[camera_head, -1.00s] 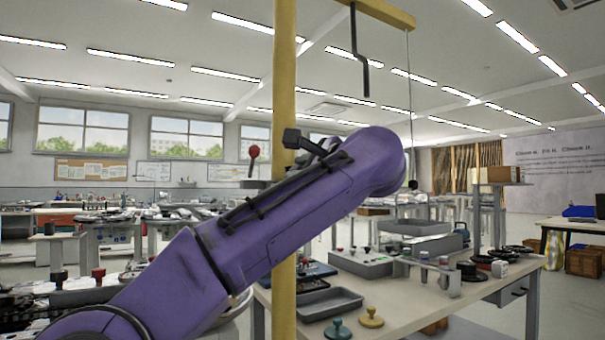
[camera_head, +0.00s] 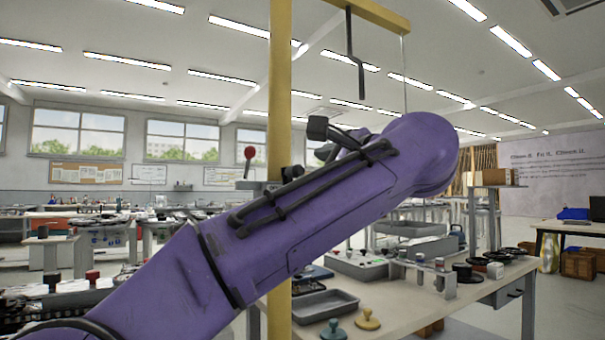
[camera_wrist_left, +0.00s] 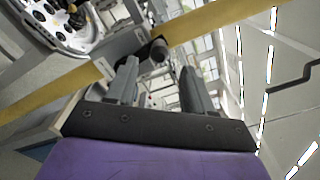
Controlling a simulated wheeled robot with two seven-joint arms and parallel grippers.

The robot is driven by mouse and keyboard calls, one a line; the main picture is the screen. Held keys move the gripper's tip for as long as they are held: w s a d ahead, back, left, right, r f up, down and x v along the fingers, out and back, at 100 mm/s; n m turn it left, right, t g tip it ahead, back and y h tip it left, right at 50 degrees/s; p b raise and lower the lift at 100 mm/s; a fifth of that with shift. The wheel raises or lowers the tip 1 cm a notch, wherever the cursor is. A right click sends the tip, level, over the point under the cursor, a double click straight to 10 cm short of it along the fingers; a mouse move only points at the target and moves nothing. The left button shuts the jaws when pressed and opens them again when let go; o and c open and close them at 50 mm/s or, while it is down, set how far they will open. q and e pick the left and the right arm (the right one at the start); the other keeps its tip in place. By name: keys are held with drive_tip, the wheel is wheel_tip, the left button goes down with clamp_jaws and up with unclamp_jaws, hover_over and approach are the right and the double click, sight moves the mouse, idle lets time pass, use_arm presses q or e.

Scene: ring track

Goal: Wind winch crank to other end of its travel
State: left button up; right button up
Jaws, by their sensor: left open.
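The yellow post (camera_head: 280,70) stands behind my purple left arm, which hides the post's middle in the head view. In the left wrist view a grey winch housing (camera_wrist_left: 128,42) sits at the yellow post. A dark, round-ended grip (camera_wrist_left: 158,49), apparently the crank's handle, stands out from it. My left gripper (camera_wrist_left: 157,68) is open. Its fingers point at the winch, with the grip just beyond and between the fingertips; contact cannot be told. In the head view a red-knobbed lever (camera_head: 249,153) shows left of the post. My right gripper is out of view.
A yellow beam (camera_head: 375,13) tops the post, with a thin line (camera_head: 404,70) hanging down. A black bent bar (camera_head: 355,55) hangs near it. A bench (camera_head: 410,312) with a grey tray (camera_head: 325,307) and several fittings stands right of the post.

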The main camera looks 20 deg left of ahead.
use_arm(q)
drive_tip(key=v, duration=0.3)
